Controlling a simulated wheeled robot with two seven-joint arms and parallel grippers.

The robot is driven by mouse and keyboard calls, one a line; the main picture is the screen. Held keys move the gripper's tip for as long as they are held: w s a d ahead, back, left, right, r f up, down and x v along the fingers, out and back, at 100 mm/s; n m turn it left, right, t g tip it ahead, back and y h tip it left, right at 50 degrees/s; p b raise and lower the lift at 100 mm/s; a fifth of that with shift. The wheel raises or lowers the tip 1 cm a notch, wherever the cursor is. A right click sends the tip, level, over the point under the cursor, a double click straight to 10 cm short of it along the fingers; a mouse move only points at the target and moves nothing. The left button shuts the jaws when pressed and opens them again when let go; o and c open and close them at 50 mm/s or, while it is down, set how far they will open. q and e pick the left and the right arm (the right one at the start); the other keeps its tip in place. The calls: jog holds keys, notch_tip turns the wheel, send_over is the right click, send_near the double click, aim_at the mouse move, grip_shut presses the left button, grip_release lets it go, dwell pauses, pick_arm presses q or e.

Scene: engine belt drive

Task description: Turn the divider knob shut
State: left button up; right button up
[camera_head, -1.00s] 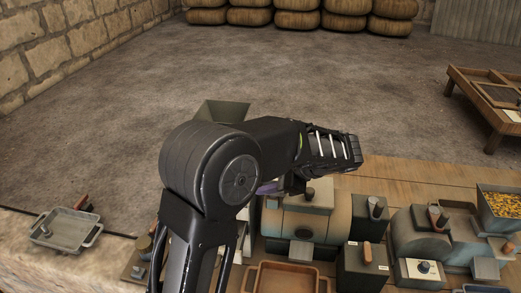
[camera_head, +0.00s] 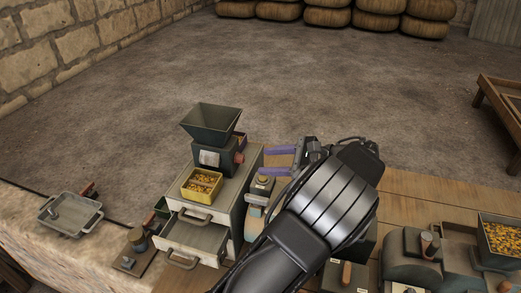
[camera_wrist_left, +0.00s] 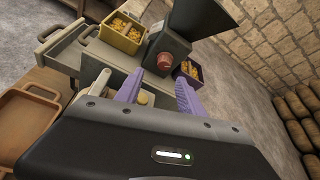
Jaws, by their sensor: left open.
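A dark hopper machine (camera_head: 210,152) stands on a pale drawer cabinet (camera_head: 232,212). A small reddish knob (camera_head: 239,158) sticks out of its right side; I take it for the divider knob. The knob also shows in the left wrist view (camera_wrist_left: 166,61), beyond and roughly between my fingertips. My left gripper (camera_head: 265,160) is open and empty, its two purple fingers pointing left at the knob with a gap before it. The fingers also show in the left wrist view (camera_wrist_left: 159,78). My right gripper is not in view.
A yellow box of orange pieces (camera_head: 201,184) sits on the cabinet front, above an open drawer (camera_head: 195,238). A purple-edged box (camera_wrist_left: 188,70) is beside the machine. A lever device (camera_head: 258,193) stands just below my fingers. A grey tray (camera_head: 69,214) lies far left.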

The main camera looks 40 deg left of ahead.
aim_at(244, 159)
pick_arm(q)
jog(key=shift+w+d+r, duration=0.1)
jog(key=shift+w+r, duration=0.15)
jog(key=shift+w, duration=0.3)
jog(key=shift+s+r, duration=0.1)
jog(key=shift+s, duration=0.25)
jog(key=shift+a+f, duration=0.2)
jog(key=shift+a, duration=0.35)
jog(key=p+x, duration=0.2)
jog(key=x, duration=0.4)
jog(key=shift+r, duration=0.1)
jog(key=shift+a+f, duration=0.3)
jog(key=shift+a, duration=0.1)
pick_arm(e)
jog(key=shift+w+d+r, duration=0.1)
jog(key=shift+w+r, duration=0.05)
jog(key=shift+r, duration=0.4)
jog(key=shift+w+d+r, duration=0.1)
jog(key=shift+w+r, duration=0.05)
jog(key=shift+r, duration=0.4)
pick_arm(q)
jog(key=shift+c, duration=0.3)
grip_shut()
